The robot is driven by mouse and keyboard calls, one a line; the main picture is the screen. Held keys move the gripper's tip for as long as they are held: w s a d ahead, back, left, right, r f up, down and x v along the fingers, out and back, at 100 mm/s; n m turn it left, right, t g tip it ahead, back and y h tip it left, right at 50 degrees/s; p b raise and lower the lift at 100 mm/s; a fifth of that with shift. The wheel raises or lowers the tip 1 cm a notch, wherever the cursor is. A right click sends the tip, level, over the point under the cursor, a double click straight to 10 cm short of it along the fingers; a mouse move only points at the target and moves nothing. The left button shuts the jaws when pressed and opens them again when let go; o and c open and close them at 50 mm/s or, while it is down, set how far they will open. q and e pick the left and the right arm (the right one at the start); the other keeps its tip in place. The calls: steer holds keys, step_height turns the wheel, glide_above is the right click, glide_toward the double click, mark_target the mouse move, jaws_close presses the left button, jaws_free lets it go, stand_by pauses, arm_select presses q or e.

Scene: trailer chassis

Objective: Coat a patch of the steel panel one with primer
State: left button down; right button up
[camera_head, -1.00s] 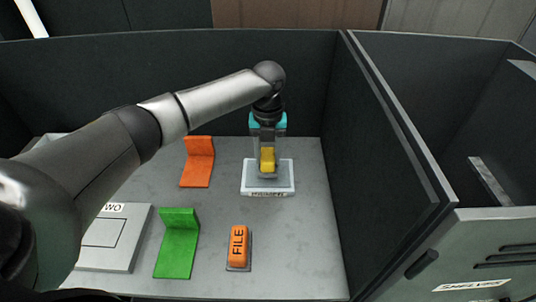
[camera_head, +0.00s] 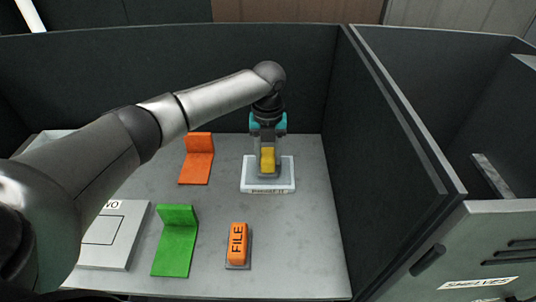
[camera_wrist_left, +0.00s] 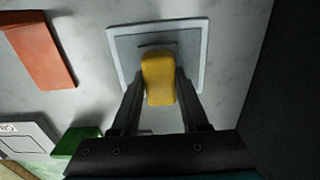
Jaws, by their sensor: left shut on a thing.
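My left gripper (camera_head: 268,172) is shut on a yellow block (camera_head: 267,159), which also shows between its fingers in the left wrist view (camera_wrist_left: 158,78). It holds the block upright over a shallow pale tray (camera_head: 247,186) with a grey inside; the tray's front label is too blurred to read. I cannot tell whether the block touches the tray's inside. A light panel (camera_head: 110,256) with a label partly readable as "WO" lies at the left, partly behind my arm. No panel marked "one" can be made out. My right gripper is not in view.
An orange file block (camera_head: 238,243) stands in front of the tray. A green bracket (camera_head: 174,250) and an orange bracket (camera_head: 196,165) stand to the left. A dark wall (camera_head: 380,165) closes the right side. Grey surface is free right of the file.

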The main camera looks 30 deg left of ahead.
mark_target(268, 154)
arm_select(q)
steer(key=shift+f, duration=0.5)
stand_by(0.3)
steer(key=shift+s+f, duration=0.1)
steer(key=shift+f, duration=0.05)
stand_by(2.0)
steer(key=shift+p, duration=0.35)
step_height(268, 154, up, 7)
steer(key=p, duration=0.7)
steer(key=shift+r+p, duration=0.2)
steer(key=shift+p, duration=0.2)
steer(key=shift+f, duration=0.1)
